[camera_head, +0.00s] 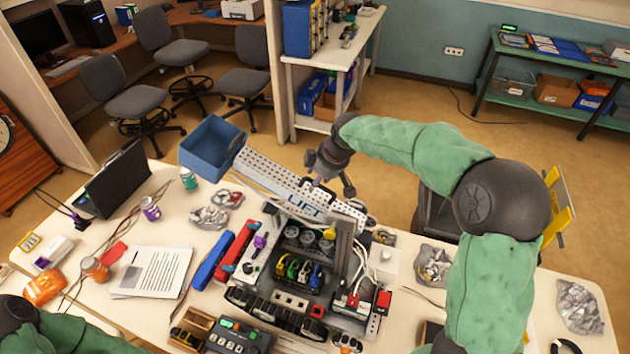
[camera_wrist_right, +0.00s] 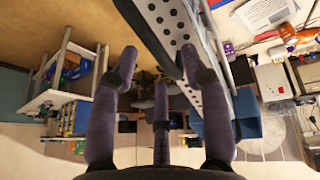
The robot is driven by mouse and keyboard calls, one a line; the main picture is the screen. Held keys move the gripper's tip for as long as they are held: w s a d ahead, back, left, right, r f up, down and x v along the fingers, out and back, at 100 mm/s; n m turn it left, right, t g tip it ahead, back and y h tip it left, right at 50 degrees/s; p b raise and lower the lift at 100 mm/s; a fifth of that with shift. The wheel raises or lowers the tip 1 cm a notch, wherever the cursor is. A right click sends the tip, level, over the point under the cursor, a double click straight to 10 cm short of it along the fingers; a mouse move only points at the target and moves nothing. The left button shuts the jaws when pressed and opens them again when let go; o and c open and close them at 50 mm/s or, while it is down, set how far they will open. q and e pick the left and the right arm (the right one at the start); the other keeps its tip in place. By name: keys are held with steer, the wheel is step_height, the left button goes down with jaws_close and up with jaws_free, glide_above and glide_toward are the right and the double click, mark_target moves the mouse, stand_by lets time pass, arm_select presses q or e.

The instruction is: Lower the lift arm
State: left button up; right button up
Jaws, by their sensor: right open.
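The lift arm (camera_head: 268,178) is a grey perforated beam marked LIFT. It slants up and left from the tracked robot (camera_head: 290,290) on the table, with a blue bin (camera_head: 212,155) at its raised far end. My right gripper (camera_head: 330,178) is open at the beam's far side, near the LIFT label. In the right wrist view the beam (camera_wrist_right: 172,22) passes close to the right-hand finger of my gripper (camera_wrist_right: 158,62), which overlaps it. I cannot tell whether they touch. My left arm shows at the lower left, but its gripper is out of view.
The white table (camera_head: 60,210) holds a laptop (camera_head: 112,185), papers (camera_head: 152,272), a blue battery-like block (camera_head: 210,260) and a control box (camera_head: 238,338). Foil-like packs (camera_head: 580,305) lie at the right. A shelf unit (camera_head: 335,60) stands behind, with open floor beside it.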

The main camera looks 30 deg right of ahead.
mark_target(304, 188)
steer(key=shift+x, duration=1.55)
jaws_close()
